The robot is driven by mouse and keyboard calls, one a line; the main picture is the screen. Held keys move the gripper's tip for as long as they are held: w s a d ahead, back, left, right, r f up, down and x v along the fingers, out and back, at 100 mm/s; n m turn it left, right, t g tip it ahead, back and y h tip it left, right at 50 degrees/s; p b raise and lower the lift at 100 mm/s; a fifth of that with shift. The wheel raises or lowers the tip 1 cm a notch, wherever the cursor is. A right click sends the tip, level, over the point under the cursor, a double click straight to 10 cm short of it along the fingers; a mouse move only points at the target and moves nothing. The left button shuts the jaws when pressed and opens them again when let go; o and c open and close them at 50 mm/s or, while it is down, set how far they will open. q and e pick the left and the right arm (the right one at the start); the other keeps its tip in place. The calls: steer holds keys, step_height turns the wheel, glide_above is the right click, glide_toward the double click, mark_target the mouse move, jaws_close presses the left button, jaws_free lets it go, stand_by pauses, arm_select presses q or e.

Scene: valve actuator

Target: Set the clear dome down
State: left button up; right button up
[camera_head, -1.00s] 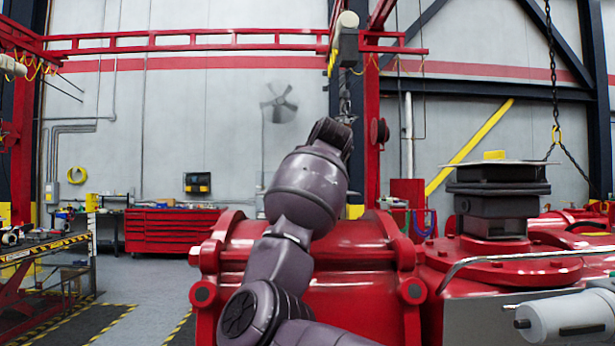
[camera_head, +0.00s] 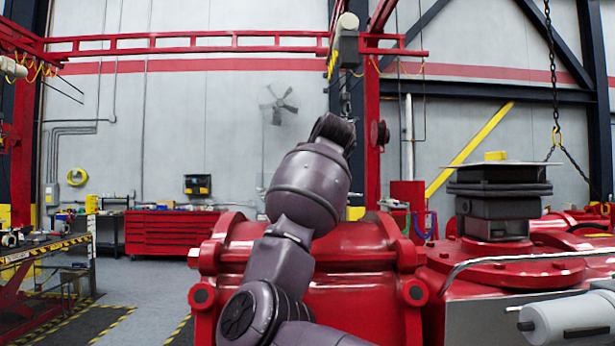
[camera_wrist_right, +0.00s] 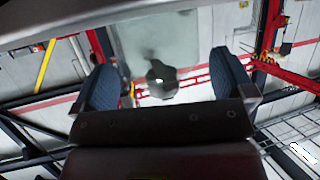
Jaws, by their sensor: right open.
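I cannot clearly make out the clear dome in either view. In the right wrist view my right gripper (camera_wrist_right: 166,82) is open, its two blue-padded fingers well apart. A small grey faceted piece (camera_wrist_right: 162,82) shows between the fingers, with a pale, hazy area (camera_wrist_right: 155,30) above it. I cannot tell whether either belongs to the dome, or whether the piece touches the fingers. In the head view one of my arms rises in the middle, and its gripper cannot be made out. My left gripper is not in view.
A large red valve body (camera_head: 330,265) fills the lower middle. To its right a black stacked fitting (camera_head: 495,195) with a flat plate on top stands on a red flange (camera_head: 515,272). A chain (camera_head: 552,70) hangs behind. A red tool chest (camera_head: 170,232) stands far left.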

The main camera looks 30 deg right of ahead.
steer(key=b+v, duration=0.2)
steer(key=v, duration=0.9)
steer(key=shift+f, duration=0.2)
